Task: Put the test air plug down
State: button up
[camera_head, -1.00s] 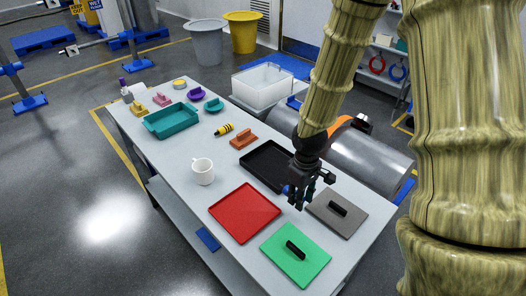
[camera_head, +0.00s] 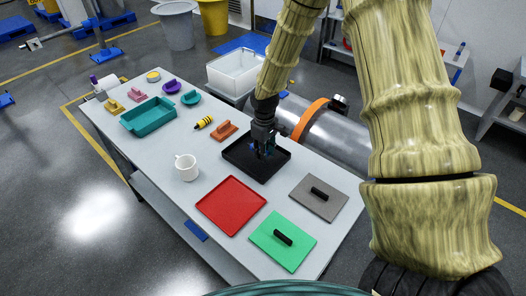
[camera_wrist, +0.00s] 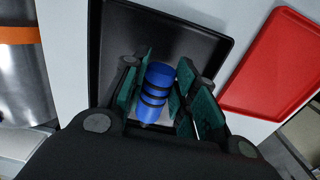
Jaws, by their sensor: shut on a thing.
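The test air plug (camera_wrist: 158,88) is a blue cylinder with dark bands, seen in the wrist view between the fingers of my gripper (camera_wrist: 160,95). My gripper is shut on it. In the head view my gripper (camera_head: 263,150) is over the black tray (camera_head: 278,167), and the plug is mostly hidden by the fingers. The black tray also shows in the wrist view (camera_wrist: 205,38), behind the plug, with no other thing seen in it. I cannot tell whether the plug touches the tray floor.
A red tray (camera_head: 231,204), a green board (camera_head: 270,250) and a grey board (camera_head: 325,205) with black handles lie in front. A white mug (camera_head: 187,168) stands left. An orange handled block (camera_head: 223,132), yellow-black plug (camera_head: 204,122) and teal tray (camera_head: 148,117) lie farther back.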

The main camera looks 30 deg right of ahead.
jog(key=shift+w+d+f, duration=0.15)
jog(key=shift+w+f, duration=0.05)
jog(key=shift+w, duration=0.55)
jog(key=shift+f+p, duration=1.1)
jog(key=shift+f, duration=0.55)
jog(key=shift+f, duration=0.1)
jog(key=o, duration=1)
jog(key=shift+o, duration=0.2)
jog(key=shift+r+b, duration=2.25)
jog(key=shift+r, duration=3.85)
jog(key=shift+s, duration=0.1)
